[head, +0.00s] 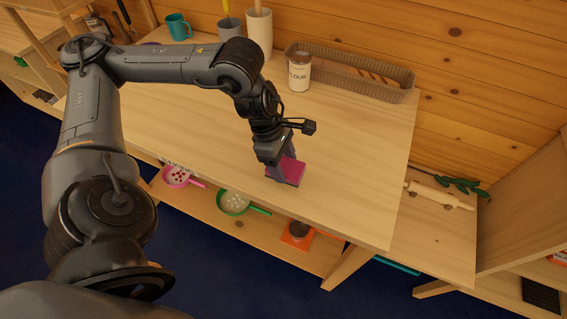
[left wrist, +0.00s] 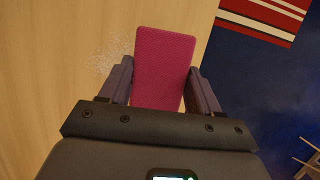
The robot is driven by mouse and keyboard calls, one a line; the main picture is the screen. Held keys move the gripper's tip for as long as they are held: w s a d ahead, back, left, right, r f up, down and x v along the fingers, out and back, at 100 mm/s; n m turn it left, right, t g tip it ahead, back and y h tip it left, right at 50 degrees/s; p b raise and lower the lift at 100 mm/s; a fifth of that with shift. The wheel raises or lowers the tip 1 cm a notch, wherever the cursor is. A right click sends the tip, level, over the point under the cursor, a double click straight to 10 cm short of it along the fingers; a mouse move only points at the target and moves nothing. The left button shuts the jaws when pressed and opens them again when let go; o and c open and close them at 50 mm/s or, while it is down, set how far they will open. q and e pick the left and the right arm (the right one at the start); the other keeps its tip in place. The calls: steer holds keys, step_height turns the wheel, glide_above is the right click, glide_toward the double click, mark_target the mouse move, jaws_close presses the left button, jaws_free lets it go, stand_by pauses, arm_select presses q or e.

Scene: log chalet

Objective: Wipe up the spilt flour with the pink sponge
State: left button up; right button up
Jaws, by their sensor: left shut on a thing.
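The pink sponge (head: 292,171) is in the head view near the front edge of the wooden table. My left gripper (head: 279,172) is shut on it from above. In the left wrist view the sponge (left wrist: 163,62) sits between the two fingers of my left gripper (left wrist: 158,90). The spilt flour (left wrist: 112,55) shows in the left wrist view as a faint white speckled patch on the table, just left of the sponge. I cannot make the flour out in the head view. I cannot tell whether the sponge touches the table. My right gripper is not in view.
A flour jar (head: 299,72) stands at the back by a wicker tray (head: 405,84). A teal mug (head: 178,27) and a cream canister (head: 259,32) stand at the back left. A lower shelf (head: 262,229) holds strainers under the front edge. The table's right part is clear.

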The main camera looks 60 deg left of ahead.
arm_select(q)
step_height(320, 180, up, 3)
steer(key=shift+f+p, duration=0.1)
steer(key=shift+p, duration=0.75)
steer(key=shift+r, duration=0.35)
